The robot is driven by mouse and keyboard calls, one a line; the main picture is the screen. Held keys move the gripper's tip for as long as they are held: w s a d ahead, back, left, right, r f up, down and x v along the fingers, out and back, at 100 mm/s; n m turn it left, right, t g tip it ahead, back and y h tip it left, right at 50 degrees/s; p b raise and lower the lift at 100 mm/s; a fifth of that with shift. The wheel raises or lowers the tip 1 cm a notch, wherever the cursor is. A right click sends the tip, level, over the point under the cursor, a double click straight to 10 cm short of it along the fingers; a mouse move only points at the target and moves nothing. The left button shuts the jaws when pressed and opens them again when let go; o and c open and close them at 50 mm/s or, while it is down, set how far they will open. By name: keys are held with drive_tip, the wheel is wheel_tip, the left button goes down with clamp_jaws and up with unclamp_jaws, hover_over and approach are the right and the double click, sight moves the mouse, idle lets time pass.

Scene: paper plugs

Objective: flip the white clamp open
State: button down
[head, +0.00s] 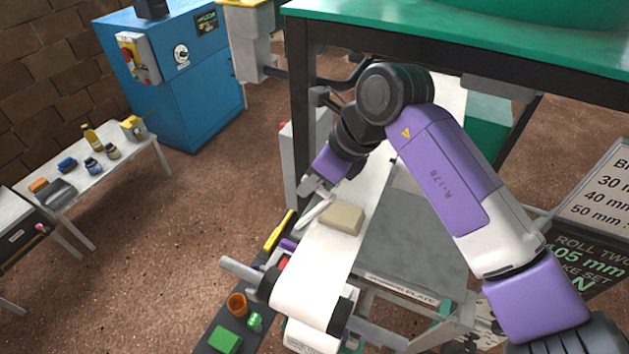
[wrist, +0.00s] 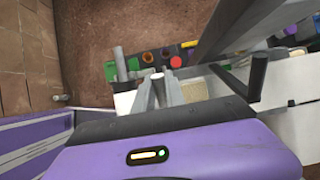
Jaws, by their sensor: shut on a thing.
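The white clamp (head: 313,213) shows in the head view as a slim white bar at the left edge of the paper strip, beside a tan block. My gripper (head: 311,188) reaches down to its upper end. In the wrist view my gripper's fingers (wrist: 158,92) are close together, shut on a narrow pale piece between them that I take to be the clamp. The fingers hide most of the clamp there, so I cannot tell its exact angle.
A tan block (head: 343,217) lies on the white paper strip (head: 318,262). A dark side tray holds a yellow-handled tool (head: 278,231), an orange cup (head: 237,304) and a green block (head: 225,340). The green-topped bench (head: 470,30) overhangs behind my arm. Open floor lies left.

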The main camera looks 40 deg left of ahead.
drive_tip(key=shift+a, duration=0.1)
drive_tip(key=c, duration=1.4)
unclamp_jaws()
drive_tip(key=b+v, duration=0.2)
drive_tip(key=v, duration=0.4)
drive_tip(key=shift+r, duration=0.2)
drive_tip(key=shift+w+d+r, duration=0.1)
drive_tip(key=shift+d+r, duration=0.3)
drive_tip(key=shift+r, duration=0.15)
